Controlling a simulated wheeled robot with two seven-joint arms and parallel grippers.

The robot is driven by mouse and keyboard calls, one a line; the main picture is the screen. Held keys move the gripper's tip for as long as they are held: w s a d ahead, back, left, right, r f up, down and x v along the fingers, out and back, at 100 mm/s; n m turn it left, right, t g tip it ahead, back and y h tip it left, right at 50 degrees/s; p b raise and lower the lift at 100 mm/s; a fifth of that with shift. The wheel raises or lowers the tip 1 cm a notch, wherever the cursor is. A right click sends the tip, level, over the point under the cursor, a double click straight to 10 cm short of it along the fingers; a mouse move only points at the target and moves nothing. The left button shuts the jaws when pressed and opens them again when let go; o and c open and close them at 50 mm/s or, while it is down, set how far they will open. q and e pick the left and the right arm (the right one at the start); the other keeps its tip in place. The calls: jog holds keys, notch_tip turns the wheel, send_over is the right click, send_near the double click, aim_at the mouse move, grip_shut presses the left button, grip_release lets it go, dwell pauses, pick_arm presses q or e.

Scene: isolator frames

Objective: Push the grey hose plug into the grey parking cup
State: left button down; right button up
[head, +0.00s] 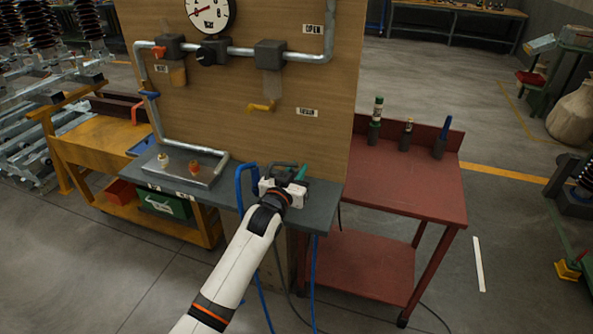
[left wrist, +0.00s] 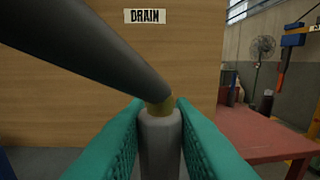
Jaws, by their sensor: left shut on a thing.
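My left gripper (head: 299,174) is over the right part of the grey shelf at the board's foot. Its teal fingers are shut on the grey hose plug (left wrist: 160,142), which shows between them in the left wrist view. A brass collar (left wrist: 163,104) and a thick dark hose (left wrist: 105,58) join the plug at its far end, the hose running off to the upper left. In the head view the plug is too small and covered to make out. I cannot pick out the grey parking cup with certainty in either view. My right gripper is not in view.
The wooden board (head: 225,105) with pipes, gauge and valves rises behind the shelf (head: 323,195). A blue hose (head: 241,188) loops left of my gripper. A tray (head: 205,181) holds two small fittings. A red table (head: 410,190) with several upright items stands to the right.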

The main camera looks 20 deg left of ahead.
pick_arm(q)
jog(key=shift+f+b, duration=0.9)
jog(key=shift+f, duration=0.55)
dwell(0.4)
dwell(0.3)
jog(key=c, duration=1.2)
grip_release()
jog(key=shift+o, duration=0.2)
jog(key=s+a, duration=0.1)
jog(key=s, duration=1.1)
jog(key=shift+b, duration=0.35)
